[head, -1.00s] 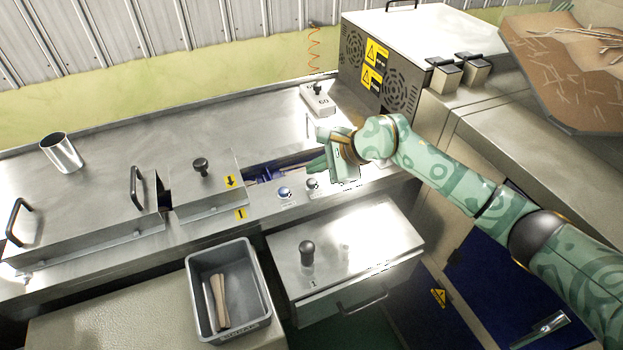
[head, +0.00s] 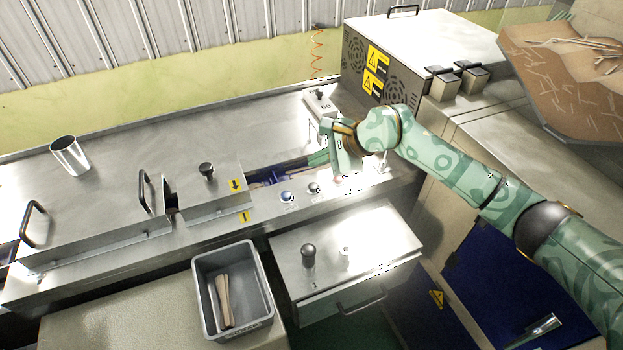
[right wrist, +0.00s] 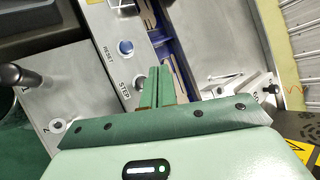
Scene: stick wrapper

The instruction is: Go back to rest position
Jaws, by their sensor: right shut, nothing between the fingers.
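My right gripper (head: 322,158) is over the right part of the steel wrapping machine (head: 110,190), near the open slot and the button panel. In the right wrist view its two green fingers (right wrist: 157,87) are shut together with nothing between them. They point at the machine between the blue slot (right wrist: 165,45) and the panel with the RESET button (right wrist: 126,47) and the STEP button (right wrist: 126,84). My left gripper is not in either view.
A grey bin (head: 207,305) holding a few wooden sticks (head: 222,298) stands at the front. A steel cup (head: 70,155) is at the back left. A black knob (head: 308,255) rises from the lower lid. A vented box (head: 440,40) stands behind my right arm.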

